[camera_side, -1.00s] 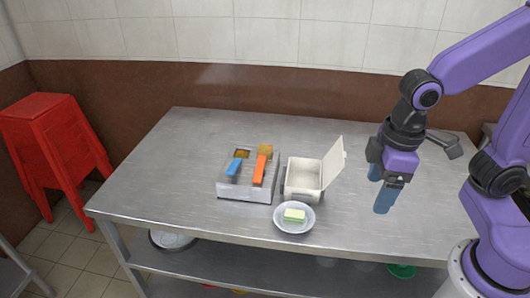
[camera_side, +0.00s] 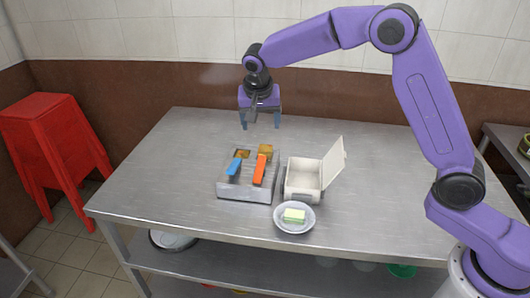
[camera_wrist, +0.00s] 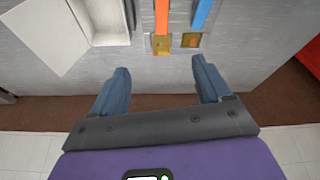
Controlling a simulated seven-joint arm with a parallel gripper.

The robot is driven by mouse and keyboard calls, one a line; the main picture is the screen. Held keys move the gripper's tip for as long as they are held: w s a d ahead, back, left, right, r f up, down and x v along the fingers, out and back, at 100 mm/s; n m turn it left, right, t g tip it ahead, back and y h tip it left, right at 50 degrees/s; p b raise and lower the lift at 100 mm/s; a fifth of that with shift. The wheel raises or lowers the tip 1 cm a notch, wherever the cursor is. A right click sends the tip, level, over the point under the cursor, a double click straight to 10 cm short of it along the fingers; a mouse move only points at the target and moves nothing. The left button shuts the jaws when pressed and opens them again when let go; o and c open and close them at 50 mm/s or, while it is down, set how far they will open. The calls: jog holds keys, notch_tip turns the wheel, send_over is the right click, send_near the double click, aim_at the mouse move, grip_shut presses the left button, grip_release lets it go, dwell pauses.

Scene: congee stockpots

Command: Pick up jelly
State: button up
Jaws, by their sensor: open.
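A small pale green and yellow block, which looks like the jelly (camera_side: 294,215), lies on a white plate (camera_side: 281,225) near the table's front edge in the side view. My gripper (camera_side: 260,121) hangs over the back of the table, well behind and above the plate. Its blue fingers are apart with nothing between them. The wrist view also shows my gripper (camera_wrist: 160,68) open and empty. The plate and the block are outside the wrist view.
A steel holder (camera_side: 245,193) with blue (camera_side: 234,166) and orange (camera_side: 260,169) handles stands left of the plate. A white box (camera_side: 302,180) with its lid open stands behind the plate. The table's right side is clear.

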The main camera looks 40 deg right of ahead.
jog(key=w+d+f+m, duration=0.1)
jog(key=w+d+m, duration=0.1)
jog(key=w, duration=0.1)
send_over(265, 148)
jog(key=s+a, duration=0.2)
jog(key=shift+h, duration=0.3)
jog(key=f, duration=1.1)
jog(key=shift+s+a, duration=0.15)
jog(key=shift+a, duration=0.05)
jog(key=shift+w+d+x, duration=0.15)
jog(key=shift+x, duration=1.2)
jog(key=shift+w+d+x, duration=0.15)
jog(key=shift+x, duration=1.2)
jog(key=shift+r, duration=0.2)
jog(key=c, duration=1.1)
